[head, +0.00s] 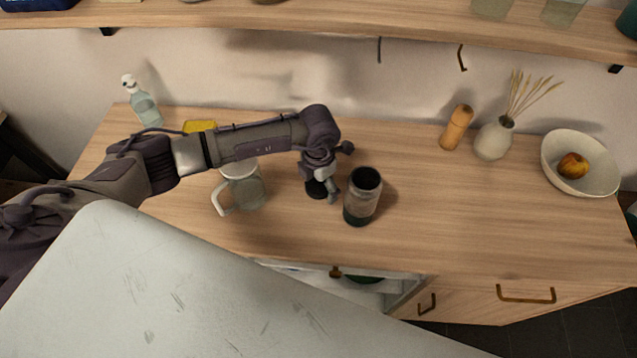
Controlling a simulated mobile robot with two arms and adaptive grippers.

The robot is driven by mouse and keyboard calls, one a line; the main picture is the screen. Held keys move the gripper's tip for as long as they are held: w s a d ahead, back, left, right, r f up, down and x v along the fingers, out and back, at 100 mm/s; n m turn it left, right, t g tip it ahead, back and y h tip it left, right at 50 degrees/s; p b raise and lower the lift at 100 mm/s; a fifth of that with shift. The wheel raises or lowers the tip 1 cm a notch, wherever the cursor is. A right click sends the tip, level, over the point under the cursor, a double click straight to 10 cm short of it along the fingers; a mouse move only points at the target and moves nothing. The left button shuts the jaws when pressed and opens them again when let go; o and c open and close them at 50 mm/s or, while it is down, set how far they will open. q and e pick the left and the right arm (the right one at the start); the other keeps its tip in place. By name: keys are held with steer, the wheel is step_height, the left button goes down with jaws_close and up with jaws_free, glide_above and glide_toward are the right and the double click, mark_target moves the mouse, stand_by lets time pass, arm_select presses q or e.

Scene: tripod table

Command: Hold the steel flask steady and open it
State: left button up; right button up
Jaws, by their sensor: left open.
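A dark grey cylinder, which I take to be the steel flask (359,204), stands upright on the wooden counter near its front edge. Its top is dark, and I cannot tell how its lid sits. My left gripper (325,192) points down just to the left of the flask. It is open, with its fingers beside the flask, and I see nothing held in it. Whether a finger touches the flask is hard to tell. My right gripper is out of view.
A clear jug (243,187) with a pale handle stands left of my gripper. A spray bottle (144,106) and yellow item (200,126) are behind my arm. A wooden mill (456,128), vase (493,139) and bowl (600,179) stand right. The counter (430,215) right of the flask is clear.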

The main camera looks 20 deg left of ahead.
arm_select(q)
steer(key=shift+r, duration=0.1)
steer(key=shift+r, duration=0.2)
step_height(320, 180, up, 12)
steer(key=b, duration=0.2)
steer(key=shift+f, duration=0.15)
